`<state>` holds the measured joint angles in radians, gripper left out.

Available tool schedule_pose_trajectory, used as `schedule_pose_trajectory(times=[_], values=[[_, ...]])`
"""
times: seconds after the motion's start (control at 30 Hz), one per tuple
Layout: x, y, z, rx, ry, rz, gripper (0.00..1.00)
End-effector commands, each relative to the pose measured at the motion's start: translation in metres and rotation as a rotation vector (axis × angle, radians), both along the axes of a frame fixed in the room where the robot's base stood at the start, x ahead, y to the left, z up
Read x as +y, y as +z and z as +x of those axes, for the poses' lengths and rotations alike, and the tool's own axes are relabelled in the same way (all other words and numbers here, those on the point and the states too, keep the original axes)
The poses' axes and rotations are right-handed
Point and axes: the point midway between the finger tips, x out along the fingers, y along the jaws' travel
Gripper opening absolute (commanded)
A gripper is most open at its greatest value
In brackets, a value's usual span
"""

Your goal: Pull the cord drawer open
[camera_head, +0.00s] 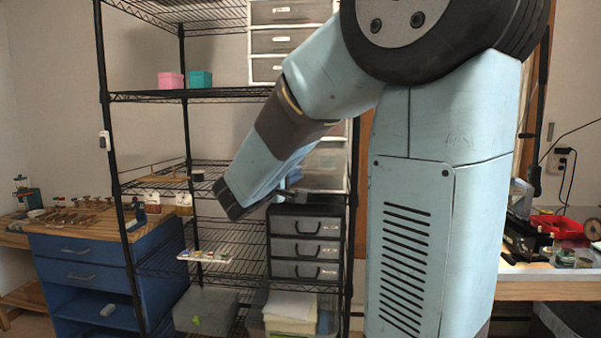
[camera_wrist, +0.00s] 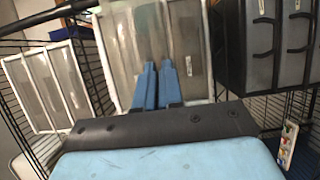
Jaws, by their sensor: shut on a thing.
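A white-framed drawer unit with clear grey fronts (camera_head: 325,158) stands on the middle shelf, partly hidden behind my arm. Its drawer fronts (camera_wrist: 127,45) fill the middle of the wrist view. My gripper (camera_wrist: 158,68) has its two blue fingers close together at one of these fronts, shut on what looks like its handle. The held part is hidden between the fingers. Another pale handle (camera_wrist: 187,66) shows just right of the fingers. In the head view the fingertips are hard to make out. I cannot tell which drawer holds cords or how far the held drawer stands out.
A black drawer unit (camera_head: 305,246) sits directly below on the wire rack and shows close at right in the wrist view (camera_wrist: 262,50). More white drawers (camera_head: 283,41) stand on the shelf above. Pink (camera_head: 171,80) and teal (camera_head: 200,79) boxes sit left. A black rack post (camera_head: 112,130) stands left.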

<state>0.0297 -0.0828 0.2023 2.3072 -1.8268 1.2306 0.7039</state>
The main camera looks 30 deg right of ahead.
Motion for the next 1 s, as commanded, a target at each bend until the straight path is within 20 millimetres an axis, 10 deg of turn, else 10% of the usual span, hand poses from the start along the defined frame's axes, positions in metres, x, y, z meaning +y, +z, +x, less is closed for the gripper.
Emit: schedule_pose_trajectory(times=[0.57, 0.83, 1.0], values=[[0.0028, -0.0056, -0.0069, 0.011, -0.005, 0.006, 0.00], [0.0010, -0.0029, -0.0072, 0.006, -0.009, 0.003, 0.33], [0.0003, -0.0018, -0.0073, 0.004, -0.011, 0.002, 0.33]])
